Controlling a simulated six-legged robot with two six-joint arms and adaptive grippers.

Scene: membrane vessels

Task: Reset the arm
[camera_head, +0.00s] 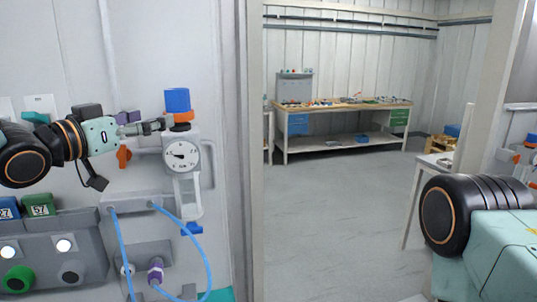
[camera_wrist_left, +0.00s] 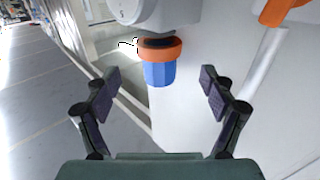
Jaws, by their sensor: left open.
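My left arm comes in from the left in the head view, and its gripper (camera_head: 155,127) points right at the wall unit. The gripper is beside a blue knob (camera_head: 177,100) with an orange ring, which sits on top of a unit with a round gauge (camera_head: 181,155). In the left wrist view the left gripper (camera_wrist_left: 157,95) is open and empty. The blue knob (camera_wrist_left: 160,72) with its orange ring (camera_wrist_left: 160,50) shows beyond and between the fingers, apart from them. My right arm shows at the right edge of the head view; its gripper is out of view.
An orange handle (camera_head: 124,156) sits just below the left gripper. A blue hose (camera_head: 207,250) loops below the gauge. A panel with lit buttons (camera_head: 64,246) is at lower left. Through the opening, a workbench (camera_head: 340,147) stands at the back, with clear floor (camera_head: 330,210) before it.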

